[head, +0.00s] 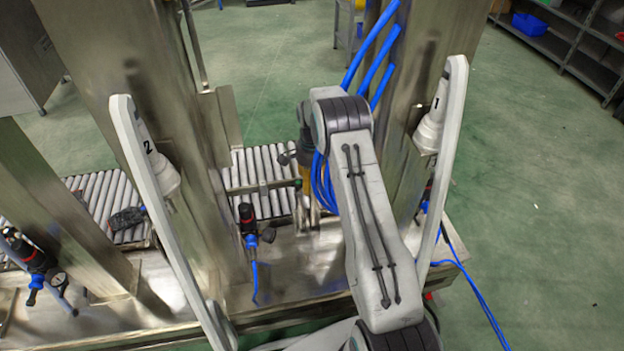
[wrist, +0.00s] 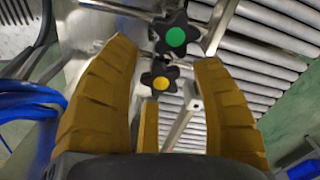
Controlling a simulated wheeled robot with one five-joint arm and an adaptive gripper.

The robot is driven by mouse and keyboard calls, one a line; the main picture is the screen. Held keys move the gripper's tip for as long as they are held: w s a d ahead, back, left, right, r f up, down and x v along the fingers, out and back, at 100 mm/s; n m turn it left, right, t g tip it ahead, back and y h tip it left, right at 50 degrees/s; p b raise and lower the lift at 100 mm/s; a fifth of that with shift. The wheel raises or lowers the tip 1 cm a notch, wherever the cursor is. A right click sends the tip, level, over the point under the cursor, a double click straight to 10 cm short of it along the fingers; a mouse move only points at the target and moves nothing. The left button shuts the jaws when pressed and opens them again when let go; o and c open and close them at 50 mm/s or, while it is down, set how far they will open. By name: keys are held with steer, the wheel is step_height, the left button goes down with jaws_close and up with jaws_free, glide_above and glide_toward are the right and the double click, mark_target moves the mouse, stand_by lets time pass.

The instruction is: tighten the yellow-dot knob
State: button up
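The yellow-dot knob (wrist: 160,81) is a black star-shaped knob with a yellow centre, in the middle of the wrist view. The green-dot knob (wrist: 175,37) is a similar black knob just beyond it, slightly to the right. I cannot tell how far in depth the knob is from the fingers. In the head view my gripper (head: 305,178) is mostly hidden behind my arm, above the steel bench.
A roller conveyor (head: 262,170) lies behind the bench (head: 300,285). A metal bar (wrist: 182,120) stands close to the right finger. Blue hoses (wrist: 30,108) are left of the gripper. Steel posts (head: 125,80) flank the arm, and a red-and-black valve (head: 247,222) stands left of it.

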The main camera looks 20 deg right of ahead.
steer(key=c, duration=1.1)
steer(key=shift+a+m, duration=0.1)
steer(key=shift+m, duration=0.7)
steer(key=o, duration=1.2)
